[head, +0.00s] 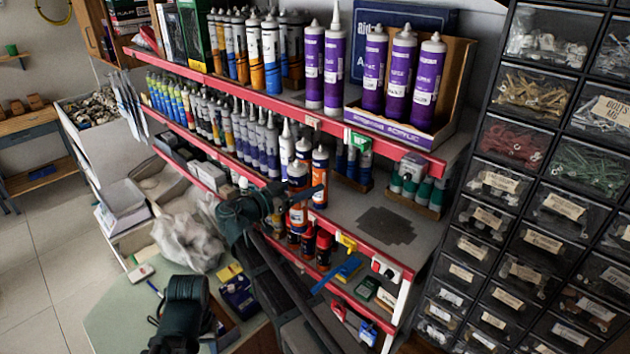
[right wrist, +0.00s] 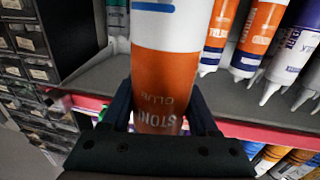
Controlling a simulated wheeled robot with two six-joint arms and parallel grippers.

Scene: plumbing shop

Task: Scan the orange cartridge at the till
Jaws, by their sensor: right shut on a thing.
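The orange cartridge (right wrist: 160,85), white and orange with upside-down lettering, stands between the fingers of my right gripper (right wrist: 162,112) in the right wrist view. In the head view my right gripper (head: 303,197) is at the front of the middle shelf, shut around this cartridge (head: 298,217), which looks upright. The fingers cover part of it, and I cannot tell whether its base touches the shelf. My left gripper (head: 180,318) is low at the left over the counter; its fingers do not show clearly. I cannot make out a till.
Similar orange and white cartridges (head: 320,178) stand close beside the held one. The red-edged shelf (head: 385,215) has bare room to the right. Drawers (head: 510,180) stand at right. A crumpled bag (head: 185,240) lies on the green counter (head: 115,300).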

